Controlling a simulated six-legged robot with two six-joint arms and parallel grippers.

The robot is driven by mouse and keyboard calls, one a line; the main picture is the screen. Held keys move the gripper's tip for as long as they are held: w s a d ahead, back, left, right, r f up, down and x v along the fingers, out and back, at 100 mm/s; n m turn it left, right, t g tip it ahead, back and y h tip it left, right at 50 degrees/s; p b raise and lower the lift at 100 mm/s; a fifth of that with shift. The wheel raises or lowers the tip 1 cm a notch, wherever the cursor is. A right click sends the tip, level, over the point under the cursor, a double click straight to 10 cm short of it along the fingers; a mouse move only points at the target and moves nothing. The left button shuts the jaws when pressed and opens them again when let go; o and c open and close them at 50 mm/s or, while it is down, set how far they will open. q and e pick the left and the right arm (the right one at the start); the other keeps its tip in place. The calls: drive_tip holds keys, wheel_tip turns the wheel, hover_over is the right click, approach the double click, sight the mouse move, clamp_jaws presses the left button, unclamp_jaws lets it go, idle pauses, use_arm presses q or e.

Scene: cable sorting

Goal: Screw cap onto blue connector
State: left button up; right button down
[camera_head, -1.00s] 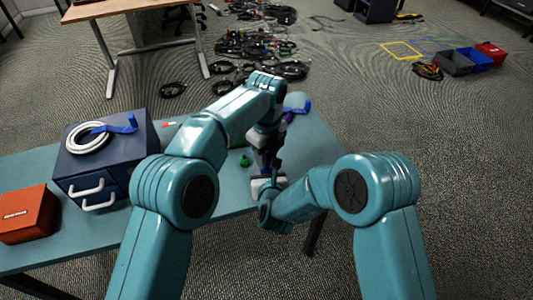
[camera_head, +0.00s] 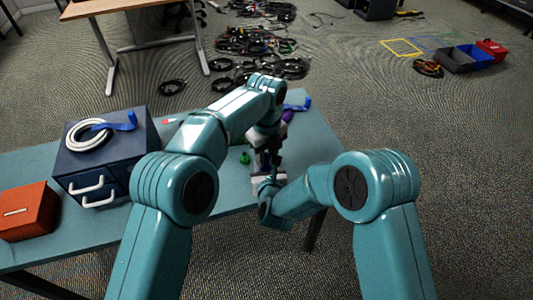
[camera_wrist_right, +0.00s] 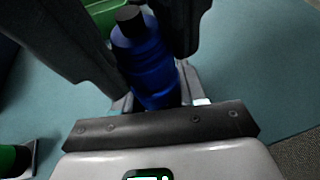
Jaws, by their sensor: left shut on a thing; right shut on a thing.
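The blue connector (camera_wrist_right: 150,65) stands close in the right wrist view, with a black piece (camera_wrist_right: 130,18) that looks like the cap at its upper end. My right gripper (camera_wrist_right: 158,98) is shut around the connector's lower part; it shows low in the head view (camera_head: 268,181). My left gripper (camera_head: 264,152) comes down from above, its dark fingers on both sides of the connector's upper end. It appears shut on the cap, but the contact is partly hidden. The two grippers meet over the table's near right part.
A green piece (camera_head: 245,158) lies on the teal table (camera_head: 228,188) left of the grippers. A dark drawer box (camera_head: 75,165) carries a white cable coil (camera_head: 84,138). An orange box (camera_head: 27,212) stands far left. A blue item (camera_head: 299,104) lies near the far edge.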

use_arm(q)
drive_tip(key=m, duration=0.4)
drive_tip(key=shift+m, duration=0.3)
drive_tip(key=m, duration=0.3)
drive_tip(key=shift+m, duration=0.4)
drive_tip(key=o, duration=1)
drive_tip(key=shift+r, duration=0.1)
